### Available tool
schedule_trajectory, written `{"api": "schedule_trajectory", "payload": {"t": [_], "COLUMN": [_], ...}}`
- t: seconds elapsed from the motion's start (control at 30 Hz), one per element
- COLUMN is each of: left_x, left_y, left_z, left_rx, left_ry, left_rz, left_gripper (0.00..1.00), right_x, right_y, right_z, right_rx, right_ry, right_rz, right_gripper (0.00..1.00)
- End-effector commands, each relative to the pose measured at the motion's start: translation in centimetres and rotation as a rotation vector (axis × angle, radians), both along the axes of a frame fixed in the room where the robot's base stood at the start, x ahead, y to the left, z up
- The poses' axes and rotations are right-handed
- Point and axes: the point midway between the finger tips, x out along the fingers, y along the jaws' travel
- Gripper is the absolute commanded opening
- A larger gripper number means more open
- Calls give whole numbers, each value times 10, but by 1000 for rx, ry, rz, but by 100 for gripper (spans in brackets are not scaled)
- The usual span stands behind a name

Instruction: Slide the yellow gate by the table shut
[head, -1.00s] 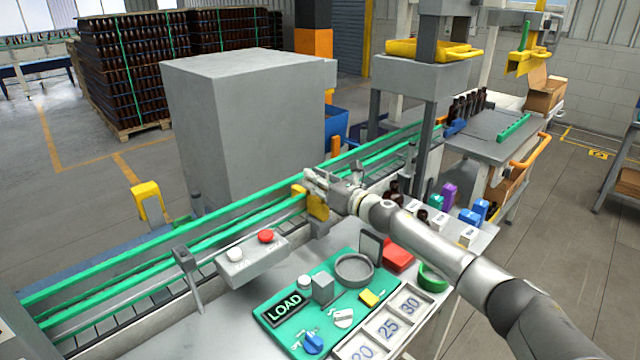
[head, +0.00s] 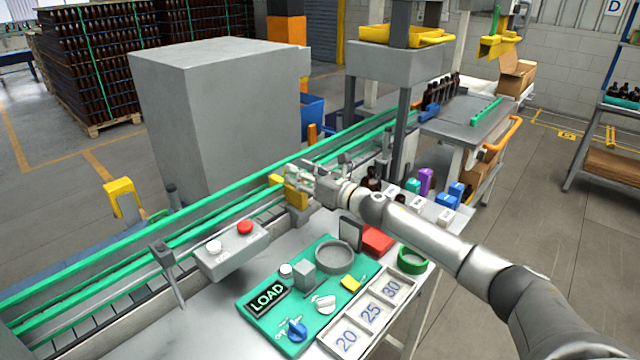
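The yellow gate (head: 296,196) is a small upright yellow piece at the conveyor's near edge, beside the work table. Another yellow part (head: 277,180) shows just to its left, close to the green rail. My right gripper (head: 299,174) is at the gate's top, coming in from the right. Its fingers overlap the gate's upper edge in the picture; I cannot tell whether they touch or grip it. Part of the gate is hidden behind the gripper. My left gripper is not in view.
The conveyor's green rails (head: 200,212) run behind the gate. A button box (head: 230,250) stands left of it. The table holds a green LOAD panel (head: 262,312), a numbered tray (head: 352,335) and a grey ring (head: 335,256). A large grey cabinet (head: 215,125) stands behind the conveyor.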

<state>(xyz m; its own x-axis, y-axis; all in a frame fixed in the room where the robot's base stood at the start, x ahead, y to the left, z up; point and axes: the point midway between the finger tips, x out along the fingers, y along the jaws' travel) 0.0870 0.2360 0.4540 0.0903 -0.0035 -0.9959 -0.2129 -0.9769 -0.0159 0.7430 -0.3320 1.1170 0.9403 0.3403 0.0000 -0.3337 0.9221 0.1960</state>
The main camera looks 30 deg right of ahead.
Motion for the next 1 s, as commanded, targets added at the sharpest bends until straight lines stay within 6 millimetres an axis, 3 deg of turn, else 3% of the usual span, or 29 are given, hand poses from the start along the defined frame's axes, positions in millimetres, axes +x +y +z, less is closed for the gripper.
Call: {"api": "schedule_trajectory", "payload": {"t": [0.3,0.5,1.0], "left_x": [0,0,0], "left_y": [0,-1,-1], "left_z": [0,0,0], "left_rx": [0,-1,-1], "left_ry": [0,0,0], "left_rz": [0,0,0], "left_gripper": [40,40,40], "right_x": [-49,-66,-74], "right_y": [-15,-21,-24], "right_z": [-1,-1,0], "right_rx": [-2,0,0], "right_ry": [3,3,0], "right_rz": [4,4,4], "right_gripper": [35,35,35]}}
